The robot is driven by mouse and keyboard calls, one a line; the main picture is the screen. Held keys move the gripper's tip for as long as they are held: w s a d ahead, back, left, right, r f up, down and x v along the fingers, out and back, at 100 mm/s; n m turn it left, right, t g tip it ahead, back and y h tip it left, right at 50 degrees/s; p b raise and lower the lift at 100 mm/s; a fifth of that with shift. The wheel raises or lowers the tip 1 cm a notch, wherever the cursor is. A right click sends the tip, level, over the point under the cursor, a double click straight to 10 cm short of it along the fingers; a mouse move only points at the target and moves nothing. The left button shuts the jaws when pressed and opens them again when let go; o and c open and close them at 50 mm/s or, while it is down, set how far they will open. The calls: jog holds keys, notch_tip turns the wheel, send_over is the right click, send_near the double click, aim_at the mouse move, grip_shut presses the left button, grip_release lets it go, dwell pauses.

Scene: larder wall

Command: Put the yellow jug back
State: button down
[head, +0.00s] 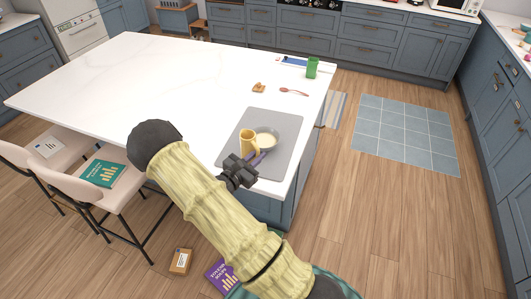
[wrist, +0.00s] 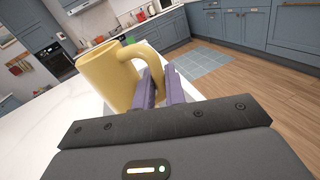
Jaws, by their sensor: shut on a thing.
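The yellow jug (head: 249,142) is at the near right corner of the white island, over the left part of a grey mat (head: 285,128). My gripper (head: 258,158) reaches it from the near side. In the wrist view the jug (wrist: 105,78) stands large at the left, slightly tilted in the picture. There my gripper (wrist: 160,90) has its purple fingers shut on the jug's handle. Whether the jug's base touches the mat cannot be told; my gripper partly hides it in the head view.
A green container (head: 312,68), a wooden spoon (head: 294,92) and a small brown item (head: 259,87) lie farther back. The island's left and middle top (head: 150,85) is clear. Chairs stand at the left.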

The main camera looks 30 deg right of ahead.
jog(key=s+a+f+n+t+y, duration=0.2)
jog(key=a+f+n+t+y, duration=0.3)
jog(key=f+y, duration=0.3)
jog(key=s+a+f+n+t+y, duration=0.2)
jog(key=a+f+n+t+y, duration=0.4)
jog(key=a+f+n+y, duration=0.2)
jog(key=shift+s+a+f+y+b, duration=0.3)
jog(key=shift+f+b, duration=0.05)
jog(key=shift+f, duration=0.05)
